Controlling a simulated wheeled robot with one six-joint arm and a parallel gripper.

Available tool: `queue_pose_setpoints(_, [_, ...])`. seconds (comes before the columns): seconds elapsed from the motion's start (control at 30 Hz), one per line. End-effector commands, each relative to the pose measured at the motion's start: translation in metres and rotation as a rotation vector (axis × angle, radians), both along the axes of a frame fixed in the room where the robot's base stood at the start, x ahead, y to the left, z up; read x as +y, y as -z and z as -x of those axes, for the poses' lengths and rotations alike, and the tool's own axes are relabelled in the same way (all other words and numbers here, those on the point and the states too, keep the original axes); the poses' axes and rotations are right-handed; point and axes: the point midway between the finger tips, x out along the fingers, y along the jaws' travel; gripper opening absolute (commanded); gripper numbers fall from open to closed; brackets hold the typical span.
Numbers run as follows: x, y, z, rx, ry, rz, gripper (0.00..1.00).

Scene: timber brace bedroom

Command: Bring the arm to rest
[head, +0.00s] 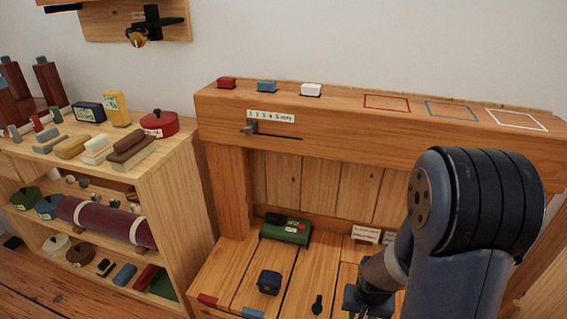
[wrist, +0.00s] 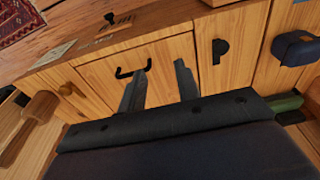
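My gripper (wrist: 158,72) shows in the wrist view with its two grey fingers apart and nothing between them. It points toward wooden panels, one with a black hook-shaped handle (wrist: 133,70). I cannot tell whether a fingertip touches the panel. In the head view my arm stands at the right, bent down over the wooden bench; the fingers are not visible there. A dark blue block-like object (head: 269,282) sits on the bench left of my arm, apart from it.
A green box (head: 286,229) stands at the bench's back. The beam above carries red (head: 227,83), blue (head: 267,86) and white (head: 311,90) blocks and three coloured outlines. A crowded shelf (head: 170,185) stands left. A wooden mallet-like object (wrist: 38,108) shows in the wrist view.

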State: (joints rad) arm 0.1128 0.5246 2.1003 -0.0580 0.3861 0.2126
Motion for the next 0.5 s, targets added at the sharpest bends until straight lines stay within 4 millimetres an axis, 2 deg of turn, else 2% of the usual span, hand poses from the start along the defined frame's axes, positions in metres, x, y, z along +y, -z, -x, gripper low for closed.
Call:
queue_pose_setpoints(0.03, [-0.001,0.015,-0.003,0.004,0.002,0.0,0.32])
queue_pose_setpoints(0.2, [-0.005,0.044,-0.015,0.003,0.004,0.0,0.32])
queue_pose_setpoints(0.4, [-0.008,0.072,-0.027,0.002,0.005,-0.001,0.32])
queue_pose_setpoints(0.5, [-0.008,0.08,-0.027,0.001,0.006,-0.001,0.32])
